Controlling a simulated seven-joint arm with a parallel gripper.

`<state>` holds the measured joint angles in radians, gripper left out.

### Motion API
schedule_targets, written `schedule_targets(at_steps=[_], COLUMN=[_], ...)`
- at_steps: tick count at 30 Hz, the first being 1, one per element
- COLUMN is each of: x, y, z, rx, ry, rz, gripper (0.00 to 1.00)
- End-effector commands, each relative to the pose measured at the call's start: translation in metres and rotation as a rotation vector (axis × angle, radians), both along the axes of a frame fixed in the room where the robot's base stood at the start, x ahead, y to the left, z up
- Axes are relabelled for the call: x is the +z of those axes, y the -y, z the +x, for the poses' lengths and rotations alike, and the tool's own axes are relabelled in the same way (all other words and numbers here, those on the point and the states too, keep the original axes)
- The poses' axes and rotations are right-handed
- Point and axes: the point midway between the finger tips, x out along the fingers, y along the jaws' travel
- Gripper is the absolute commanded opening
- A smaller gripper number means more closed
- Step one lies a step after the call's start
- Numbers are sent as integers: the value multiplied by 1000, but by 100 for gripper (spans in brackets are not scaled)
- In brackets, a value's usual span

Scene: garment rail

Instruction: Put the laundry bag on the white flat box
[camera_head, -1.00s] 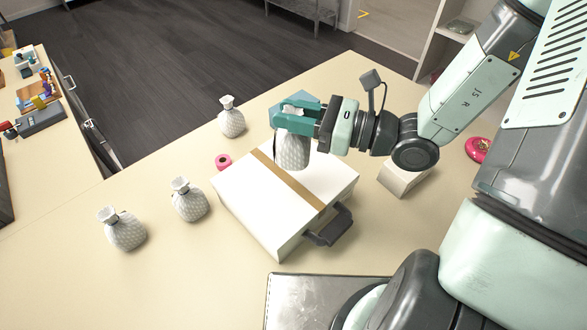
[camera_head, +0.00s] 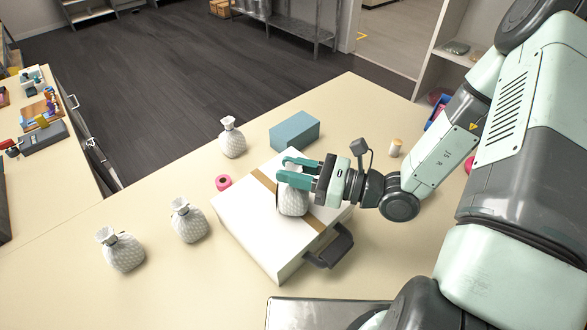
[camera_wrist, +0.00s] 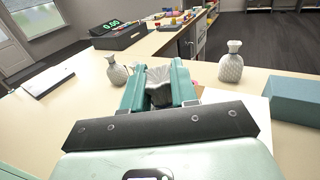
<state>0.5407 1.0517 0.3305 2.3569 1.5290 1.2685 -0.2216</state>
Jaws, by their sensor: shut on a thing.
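The white flat box (camera_head: 255,235) lies on the table with a tan strip across its top and a dark handle on its near side. My gripper (camera_head: 290,170) is shut on the neck of a white patterned laundry bag (camera_head: 292,201), upright at the middle of the box top. The bag's base appears at or very near the box top; I cannot tell whether it touches. In the wrist view the held bag's gathered top (camera_wrist: 159,82) shows between the teal fingers (camera_wrist: 160,93). Three similar bags stand on the table: one behind the box (camera_head: 231,140), two to its left (camera_head: 188,222), (camera_head: 122,251).
A blue box (camera_head: 295,131) stands behind the white box. A pink roll (camera_head: 223,182) lies by its left corner. A small tan cylinder (camera_head: 395,147) stands to the right. A metal tray (camera_head: 300,314) lies at the front.

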Motion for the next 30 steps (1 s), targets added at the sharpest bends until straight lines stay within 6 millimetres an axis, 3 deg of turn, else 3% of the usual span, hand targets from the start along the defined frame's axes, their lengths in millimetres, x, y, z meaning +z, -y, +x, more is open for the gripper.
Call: schedule_targets(at_steps=[1, 2, 7, 18, 30], x=[-2, -3, -2, 1, 1], y=[0, 0, 0, 3, 80], z=[0, 0, 0, 0, -20], rx=[0, 0, 0, -2, -5], ry=[-1, -1, 0, 0, 0], rz=[1, 0, 0, -1, -2], gripper=[0, 30, 54, 54, 54])
